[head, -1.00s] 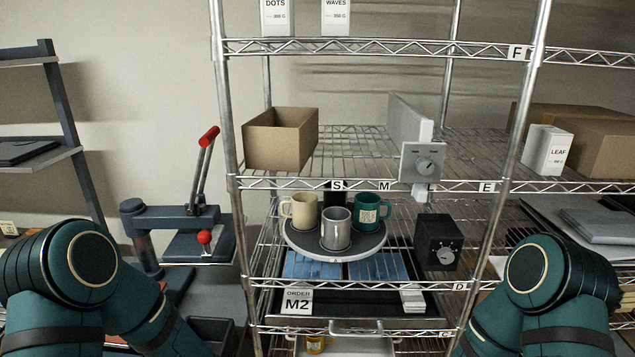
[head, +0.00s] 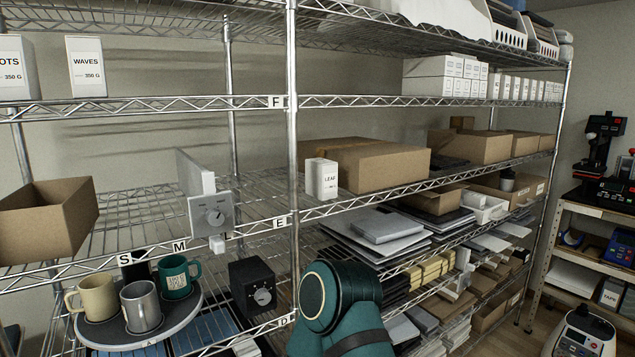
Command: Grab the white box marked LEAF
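The white box marked LEAF (head: 322,179) stands upright on the wire shelf, just right of the metal post and left of a large brown carton. Its label faces me and nothing covers it. One of my arms (head: 340,305) shows at the bottom middle, below the shelf that holds the box. Neither gripper shows in the head view.
The metal post (head: 292,130) rises close left of the box. The large brown carton (head: 378,166) sits to its right. Mugs stand on a round tray (head: 185,312) lower left.

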